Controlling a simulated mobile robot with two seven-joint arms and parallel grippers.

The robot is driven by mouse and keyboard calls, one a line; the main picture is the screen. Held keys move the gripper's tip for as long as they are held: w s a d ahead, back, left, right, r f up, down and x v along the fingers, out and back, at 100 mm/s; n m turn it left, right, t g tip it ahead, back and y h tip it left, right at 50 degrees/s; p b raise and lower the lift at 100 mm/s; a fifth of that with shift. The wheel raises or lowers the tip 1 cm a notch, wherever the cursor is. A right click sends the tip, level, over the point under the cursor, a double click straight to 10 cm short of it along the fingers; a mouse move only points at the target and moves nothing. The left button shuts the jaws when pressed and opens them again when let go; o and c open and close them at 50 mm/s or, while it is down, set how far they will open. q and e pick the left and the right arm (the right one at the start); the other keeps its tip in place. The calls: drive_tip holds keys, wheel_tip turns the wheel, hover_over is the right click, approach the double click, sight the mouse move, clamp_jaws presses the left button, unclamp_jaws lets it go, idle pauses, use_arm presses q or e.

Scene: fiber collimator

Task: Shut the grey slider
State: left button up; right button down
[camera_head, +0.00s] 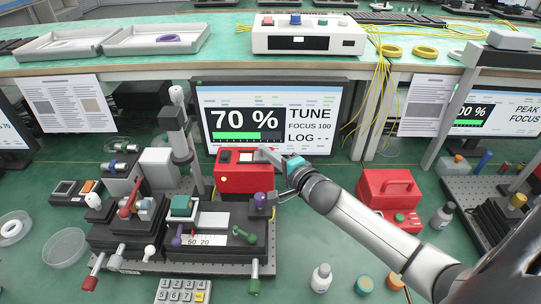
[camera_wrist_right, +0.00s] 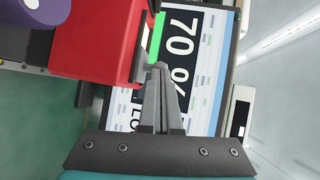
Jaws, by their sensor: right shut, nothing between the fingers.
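A red box (camera_head: 242,182) stands behind the optics on the dark breadboard, in front of the monitor. A small light piece (camera_head: 246,156) lies on its top; I cannot tell if this is the grey slider. My right gripper (camera_head: 266,154) is shut and empty, with its fingertips at the top right edge of the red box. In the right wrist view, the shut fingers (camera_wrist_right: 157,75) point at the edge of the red box (camera_wrist_right: 98,38); whether they touch it is unclear. My left gripper is not in view.
The monitor (camera_head: 268,117) behind reads 70 %. Mounts, knobs and a post (camera_head: 178,130) crowd the breadboard left of the box. A red case (camera_head: 388,187) stands right of my arm. Bottles and jars (camera_head: 321,277) stand at the front.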

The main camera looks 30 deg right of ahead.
drive_tip(key=w+a, duration=0.1)
drive_tip(key=a, duration=0.1)
drive_tip(key=w+a+p, duration=0.1)
drive_tip(key=shift+w+a+p, duration=0.2)
drive_tip(key=shift+a+p, duration=0.1)
drive_tip(key=shift+a, duration=0.1)
drive_tip(key=shift+w+a+r, duration=0.1)
drive_tip(key=shift+a, duration=0.25)
